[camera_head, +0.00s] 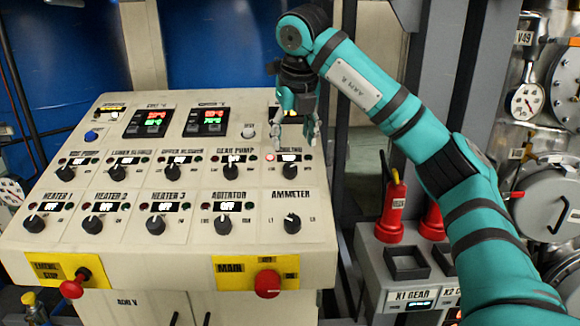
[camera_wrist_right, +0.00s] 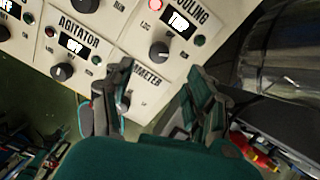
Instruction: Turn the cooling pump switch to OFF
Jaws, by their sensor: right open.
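The cooling switch is a dark round knob (camera_wrist_right: 159,50) on the beige panel in the right wrist view, below a small lit display (camera_wrist_right: 179,24) whose word I cannot read surely. My right gripper (camera_head: 298,122) hangs fingers down above that label. In the wrist view, my right gripper's open fingers (camera_wrist_right: 158,78) have nothing between them, and the cooling knob appears beyond their tips, apart from them. My left gripper is not in view.
Similar knobs sit close by, such as the agitator (camera_head: 222,224) and ammeter (camera_head: 292,223) knobs. A red emergency stop knob (camera_head: 72,288) and a red main knob (camera_head: 267,283) stick out at the panel's front. Red handles (camera_head: 393,212) stand on a grey box to the right.

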